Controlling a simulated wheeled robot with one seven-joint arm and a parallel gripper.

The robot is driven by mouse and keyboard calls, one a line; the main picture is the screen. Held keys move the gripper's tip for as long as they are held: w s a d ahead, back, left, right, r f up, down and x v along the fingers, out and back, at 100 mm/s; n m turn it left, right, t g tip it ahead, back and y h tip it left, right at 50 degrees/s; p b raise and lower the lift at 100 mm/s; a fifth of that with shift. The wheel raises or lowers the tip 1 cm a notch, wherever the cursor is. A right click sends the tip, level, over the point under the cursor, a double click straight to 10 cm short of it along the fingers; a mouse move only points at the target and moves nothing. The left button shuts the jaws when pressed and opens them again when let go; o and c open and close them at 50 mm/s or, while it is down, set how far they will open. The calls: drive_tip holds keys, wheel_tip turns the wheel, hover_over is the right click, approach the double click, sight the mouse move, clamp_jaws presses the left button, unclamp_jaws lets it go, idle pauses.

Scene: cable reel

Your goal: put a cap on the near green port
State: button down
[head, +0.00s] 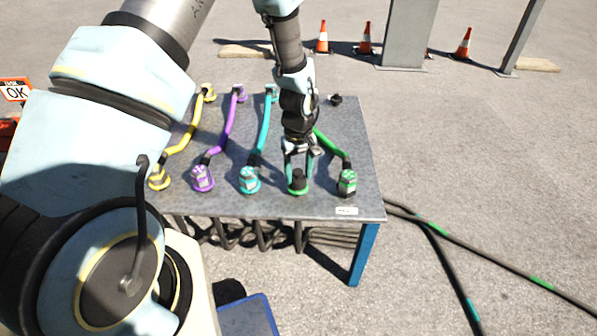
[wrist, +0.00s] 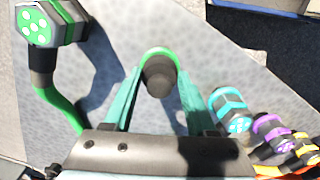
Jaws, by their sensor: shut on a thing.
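The near green port (head: 298,191) shows as a green ring at the table's front edge, between the cyan and green plugs. A black cap (head: 298,180) is over it, with the green ring showing around its base. In the wrist view the cap (wrist: 159,76) sits between my fingers, with the green ring (wrist: 160,51) behind it. Whether the cap is fully seated I cannot tell. My gripper (head: 298,170) points down, shut on the cap. The green-marked plug (head: 347,183) is to the right of the port, its green cable (head: 328,143) running back behind my gripper.
Cyan (head: 249,180), purple (head: 203,178) and yellow (head: 159,178) plugs stand to the left on the grey table (head: 365,150). A small black object (head: 336,99) lies at the back right. Cables hang below the front edge. Traffic cones (head: 364,40) stand far behind.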

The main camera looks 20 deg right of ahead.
drive_tip(key=shift+c, duration=0.6)
unclamp_jaws()
wheel_tip(320, 180, up, 11)
drive_tip(key=shift+p, duration=0.35)
